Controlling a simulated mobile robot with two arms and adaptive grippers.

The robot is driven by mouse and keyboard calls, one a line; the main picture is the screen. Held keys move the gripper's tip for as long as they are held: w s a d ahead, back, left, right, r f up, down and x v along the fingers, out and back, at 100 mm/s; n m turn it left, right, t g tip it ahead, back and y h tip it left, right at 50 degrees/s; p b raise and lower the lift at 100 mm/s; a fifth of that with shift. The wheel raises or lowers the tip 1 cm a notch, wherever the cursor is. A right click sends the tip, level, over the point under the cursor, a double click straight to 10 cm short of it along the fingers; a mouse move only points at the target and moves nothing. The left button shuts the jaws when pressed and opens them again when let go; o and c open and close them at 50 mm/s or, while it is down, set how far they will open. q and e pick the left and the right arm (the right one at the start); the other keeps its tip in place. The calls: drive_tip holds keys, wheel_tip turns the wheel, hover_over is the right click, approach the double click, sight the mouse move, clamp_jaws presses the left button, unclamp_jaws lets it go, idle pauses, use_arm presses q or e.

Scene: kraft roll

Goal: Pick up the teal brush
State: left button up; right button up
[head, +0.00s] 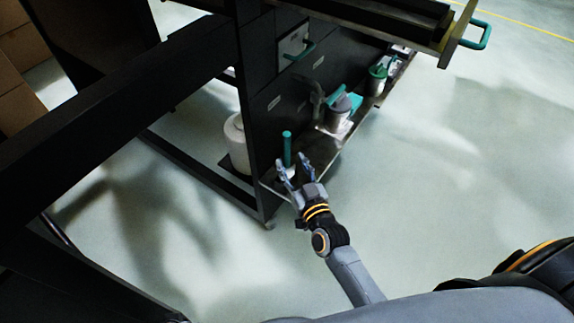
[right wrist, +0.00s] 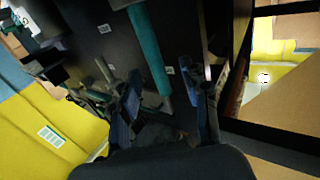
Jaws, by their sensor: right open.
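The teal brush (head: 287,148) shows as an upright teal handle on the low shelf beside the dark cabinet, with a pale base partly hidden by my gripper. My right gripper (head: 291,167) is open and empty, its fingers pointing up the picture toward the brush. In the right wrist view, the teal handle (right wrist: 148,48) runs down toward the space between the open fingers (right wrist: 170,92). I cannot tell whether a finger touches it. My left gripper is not in view.
A grey container with teal parts (head: 339,113) and a green-lidded container (head: 377,78) stand farther along the shelf (head: 322,152). The dark cabinet (head: 283,98) rises close beside the brush. A white roll (head: 237,143) stands to the left. The floor at right is clear.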

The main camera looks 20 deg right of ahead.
sight(288, 152)
drive_tip(key=shift+w+d+f+b, duration=0.1)
drive_tip(key=shift+w+b, duration=0.2)
drive_tip(key=shift+w, duration=1.25)
drive_tip(key=shift+w+d+f+b, duration=0.1)
drive_tip(key=shift+w+b, duration=0.2)
drive_tip(key=shift+w, duration=1.2)
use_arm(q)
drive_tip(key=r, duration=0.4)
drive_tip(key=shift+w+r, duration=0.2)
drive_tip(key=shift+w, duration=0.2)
use_arm(e)
clamp_jaws()
